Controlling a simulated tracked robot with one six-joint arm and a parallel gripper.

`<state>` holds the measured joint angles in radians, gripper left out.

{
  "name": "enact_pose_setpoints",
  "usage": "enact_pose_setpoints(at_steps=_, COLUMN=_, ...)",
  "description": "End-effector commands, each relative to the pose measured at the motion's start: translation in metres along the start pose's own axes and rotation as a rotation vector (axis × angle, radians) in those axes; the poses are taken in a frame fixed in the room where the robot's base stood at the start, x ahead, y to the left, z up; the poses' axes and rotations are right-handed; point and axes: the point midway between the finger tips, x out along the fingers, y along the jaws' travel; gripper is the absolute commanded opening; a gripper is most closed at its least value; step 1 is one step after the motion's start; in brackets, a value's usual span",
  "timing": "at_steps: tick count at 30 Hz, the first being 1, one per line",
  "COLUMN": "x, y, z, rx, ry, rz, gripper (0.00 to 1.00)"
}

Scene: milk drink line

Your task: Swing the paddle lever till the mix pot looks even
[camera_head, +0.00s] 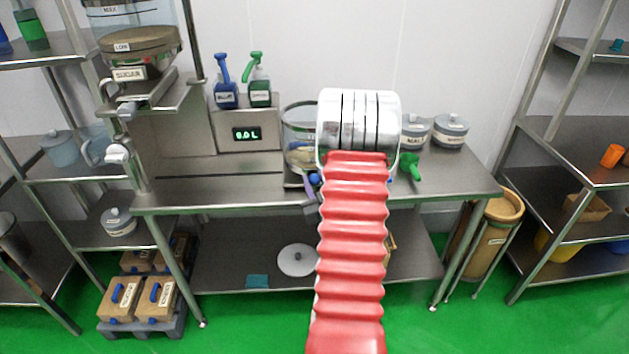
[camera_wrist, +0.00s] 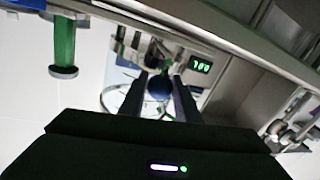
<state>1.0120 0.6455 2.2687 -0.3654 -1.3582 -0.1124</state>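The mix pot (camera_head: 299,117) is a clear vessel at the bench's middle, partly hidden behind my arm. Its rim and a pale content low inside show at the left of my arm; I cannot tell how even the mix is. A blue ball knob (camera_head: 315,179), apparently the paddle lever's, shows at the pot's front beside my arm. In the wrist view the knob (camera_wrist: 160,88) sits between the tips of my gripper (camera_wrist: 163,92), with the pot's clear wall behind. I cannot tell whether the fingers press on it. The paddle is hidden.
A sugar hopper (camera_head: 139,50) stands at left over the bench (camera_head: 230,190). Lidded tubs (camera_head: 450,131) and a green-handled item (camera_head: 411,167) lie right of my arm.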

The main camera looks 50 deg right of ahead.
Motion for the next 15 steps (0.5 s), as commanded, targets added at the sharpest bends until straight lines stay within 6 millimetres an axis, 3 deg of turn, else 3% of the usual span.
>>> enact_pose_setpoints(at_steps=11, x=-0.0002, y=0.0, z=0.0002, rx=0.0, ry=-0.001, rz=0.0, gripper=0.0)
enact_pose_setpoints(at_steps=15, x=-0.0003, y=0.0, z=0.0002, rx=0.0, ry=-0.001, rz=0.0, gripper=0.0)
